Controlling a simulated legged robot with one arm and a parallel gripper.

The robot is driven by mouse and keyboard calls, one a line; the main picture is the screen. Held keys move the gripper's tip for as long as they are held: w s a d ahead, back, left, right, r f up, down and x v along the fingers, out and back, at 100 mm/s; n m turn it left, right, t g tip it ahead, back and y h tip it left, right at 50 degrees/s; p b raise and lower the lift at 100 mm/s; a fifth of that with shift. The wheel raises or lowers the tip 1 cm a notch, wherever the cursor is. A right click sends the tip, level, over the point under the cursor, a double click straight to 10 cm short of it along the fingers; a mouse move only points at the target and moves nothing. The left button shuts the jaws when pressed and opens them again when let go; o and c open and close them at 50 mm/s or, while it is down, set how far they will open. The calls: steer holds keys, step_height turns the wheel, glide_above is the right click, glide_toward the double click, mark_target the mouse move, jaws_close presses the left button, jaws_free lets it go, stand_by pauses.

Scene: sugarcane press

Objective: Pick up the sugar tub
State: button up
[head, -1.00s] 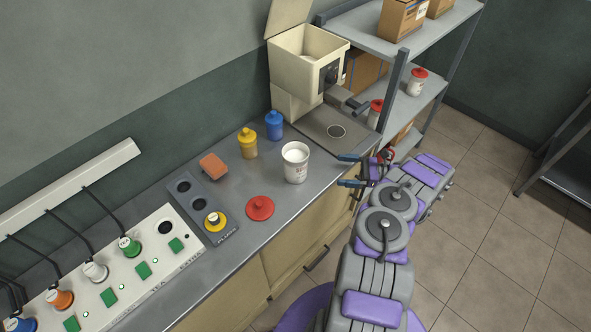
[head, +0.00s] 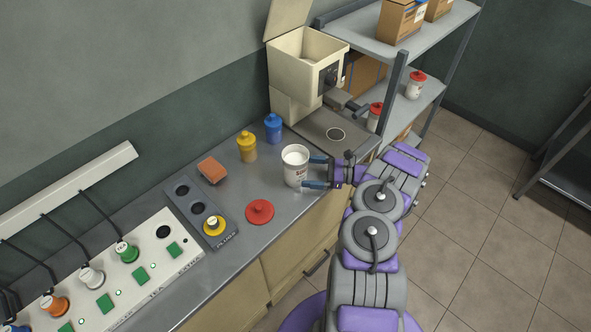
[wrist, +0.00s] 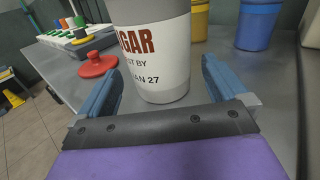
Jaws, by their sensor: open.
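The sugar tub (head: 295,168) is a white, open-topped tub standing upright on the grey counter, with white contents showing at its top. In the wrist view the tub (wrist: 158,60) carries a label ending in "GAR". My gripper (head: 315,172) is open at the tub's right side, level with its body. In the wrist view the blue fingers of my gripper (wrist: 155,85) stand on either side of the tub's lower part, with a gap visible at each side. The red lid (head: 260,211) lies on the counter apart from the tub.
A yellow container (head: 247,146) and a blue container (head: 273,127) stand behind the tub. A cream machine (head: 300,75) stands at the counter's far end. An orange-brown block (head: 212,169) and a grey holder (head: 205,215) lie to the left. A shelf (head: 420,50) stands at the right.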

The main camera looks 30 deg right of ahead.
mark_target(295, 170)
steer(key=b+x, duration=0.1)
steer(key=x, duration=0.4)
steer(key=shift+w+a, duration=0.2)
steer(key=shift+a, duration=0.1)
steer(key=shift+c, duration=0.5)
steer(key=c, duration=1)
